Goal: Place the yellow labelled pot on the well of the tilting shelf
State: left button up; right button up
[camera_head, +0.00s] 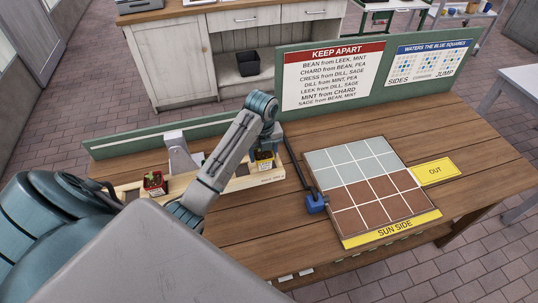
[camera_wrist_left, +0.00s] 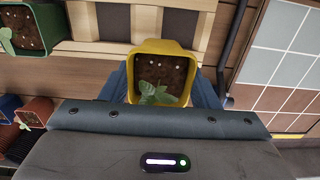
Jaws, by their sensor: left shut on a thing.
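The yellow labelled pot (camera_head: 264,166) holds soil and a small green seedling. My left gripper (camera_head: 264,152) is shut on it; in the left wrist view the yellow pot (camera_wrist_left: 163,48) sits upright between the two blue fingers. The pale wooden tilting shelf (camera_head: 240,184) lies along the back of the table, partly hidden by my left arm. The pot is at its right end; I cannot tell whether it touches the shelf. Dark square wells (camera_wrist_left: 113,22) of the shelf show beyond the pot in the wrist view. My right gripper is not in view.
A red pot (camera_head: 154,183) stands at the shelf's left end. The wrist view also shows a green pot (camera_wrist_left: 32,28) and a blue pot (camera_wrist_left: 8,108). A tiled grid (camera_head: 347,170), a blue block on a dark rod (camera_head: 314,203) and a yellow OUT card (camera_head: 436,170) lie right.

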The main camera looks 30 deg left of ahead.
aim_at(268, 152)
pick_arm(q)
jog(key=w, duration=0.2)
jog(key=w+p, duration=0.1)
jog(key=shift+w+a, duration=0.25)
jog(key=shift+w, duration=0.05)
notch_tip(268, 152, down, 3)
jog(key=shift+p, duration=1.1)
jog(key=shift+f, duration=0.25)
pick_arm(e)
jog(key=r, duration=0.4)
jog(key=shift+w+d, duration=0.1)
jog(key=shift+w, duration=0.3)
pick_arm(q)
jog(key=shift+f, duration=0.1)
